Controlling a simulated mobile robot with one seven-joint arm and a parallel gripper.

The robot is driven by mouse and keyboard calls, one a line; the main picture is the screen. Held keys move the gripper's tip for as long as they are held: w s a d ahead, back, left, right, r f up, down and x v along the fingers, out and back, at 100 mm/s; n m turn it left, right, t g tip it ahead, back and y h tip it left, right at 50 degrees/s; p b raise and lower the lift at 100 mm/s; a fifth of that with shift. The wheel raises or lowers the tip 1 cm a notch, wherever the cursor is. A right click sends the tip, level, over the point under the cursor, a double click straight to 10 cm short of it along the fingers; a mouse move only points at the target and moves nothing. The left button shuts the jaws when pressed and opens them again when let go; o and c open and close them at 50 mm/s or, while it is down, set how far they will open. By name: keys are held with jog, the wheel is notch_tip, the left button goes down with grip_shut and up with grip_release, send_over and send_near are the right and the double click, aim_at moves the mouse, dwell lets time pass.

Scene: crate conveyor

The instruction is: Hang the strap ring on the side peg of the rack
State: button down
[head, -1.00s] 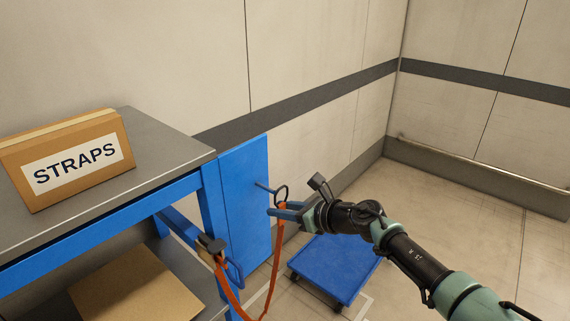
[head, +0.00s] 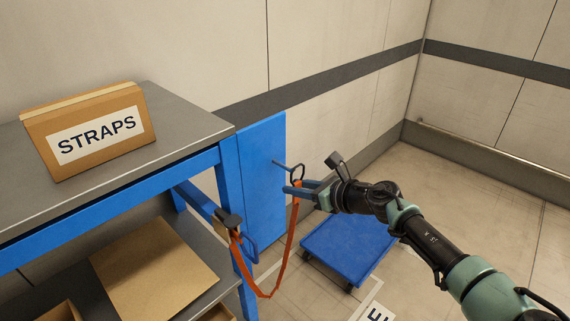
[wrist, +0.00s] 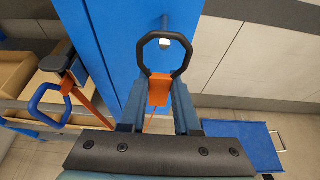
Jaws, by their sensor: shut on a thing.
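My gripper (head: 292,190) is shut on the orange strap end just below the dark strap ring (head: 298,166). The ring stands up beyond the fingertips, and it shows in the wrist view (wrist: 141,52). The side peg (head: 281,165) sticks out from the blue side panel (head: 262,185) of the rack. In the wrist view the peg's pale tip (wrist: 166,43) appears inside the ring's opening. I cannot tell whether it passes through or lies behind. The orange strap (head: 276,288) sags in a loop to a dark buckle (head: 229,220) at the rack's frame.
A cardboard box labelled STRAPS (head: 95,130) stands on the grey rack top (head: 190,125). Flat cardboard (head: 150,268) lies on the lower shelf. A low blue cart (head: 350,245) stands on the floor behind my gripper.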

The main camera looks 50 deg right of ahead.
jog(key=shift+w+f+b, duration=0.1)
jog(key=shift+w+b, duration=0.2)
jog(key=shift+w, duration=1.05)
jog(key=shift+w, duration=0.1)
jog(key=shift+w+f+b, duration=0.35)
jog(key=shift+w+b, duration=0.1)
jog(key=shift+w+f, duration=0.1)
jog(key=shift+f, duration=0.1)
dwell(0.5)
jog(key=c, duration=0.6)
grip_release()
jog(key=shift+o, duration=0.2)
